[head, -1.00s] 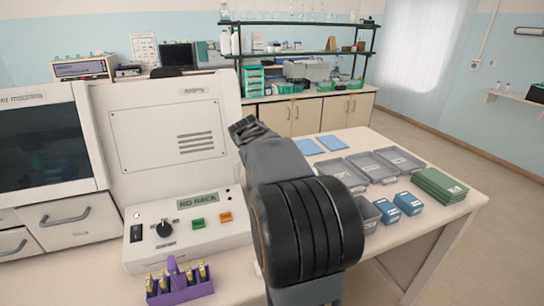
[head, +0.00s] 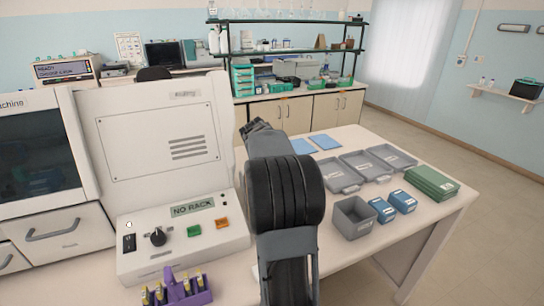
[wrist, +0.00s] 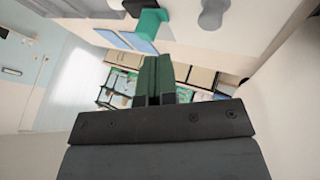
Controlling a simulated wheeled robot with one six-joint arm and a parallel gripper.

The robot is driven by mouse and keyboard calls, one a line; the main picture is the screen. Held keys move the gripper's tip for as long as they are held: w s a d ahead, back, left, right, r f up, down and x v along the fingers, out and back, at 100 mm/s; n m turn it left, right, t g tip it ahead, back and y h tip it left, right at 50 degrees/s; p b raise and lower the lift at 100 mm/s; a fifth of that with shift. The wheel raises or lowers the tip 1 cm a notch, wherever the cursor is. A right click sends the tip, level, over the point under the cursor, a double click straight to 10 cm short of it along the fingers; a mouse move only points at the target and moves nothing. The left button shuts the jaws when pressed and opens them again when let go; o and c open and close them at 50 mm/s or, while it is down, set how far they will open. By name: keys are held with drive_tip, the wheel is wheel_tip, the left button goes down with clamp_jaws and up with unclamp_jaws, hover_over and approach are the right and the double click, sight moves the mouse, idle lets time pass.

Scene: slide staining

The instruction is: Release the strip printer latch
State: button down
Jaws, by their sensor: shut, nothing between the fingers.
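My gripper (wrist: 154,60) is shut and empty in the wrist view, its dark green-tinted fingers pressed together. A teal-green block (wrist: 151,23) shows just past the fingertips. I cannot tell whether it is the latch, or whether the fingers touch it. A rounded grey part (wrist: 213,13) is beside it at the top. In the head view my arm covers the middle of the bench and hides the fingertips. No strip printer or latch can be clearly made out there.
A white machine (head: 150,130) with a "NO RACK" panel stands left of my arm. A purple rack (head: 190,291) holds vials in front. Grey trays (head: 366,167), an open grey box (head: 353,220), blue boxes (head: 402,201) and green boxes (head: 432,184) occupy the bench's right side.

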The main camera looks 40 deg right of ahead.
drive_tip(key=shift+p+x, duration=0.4)
drive_tip(key=shift+x, duration=2.5)
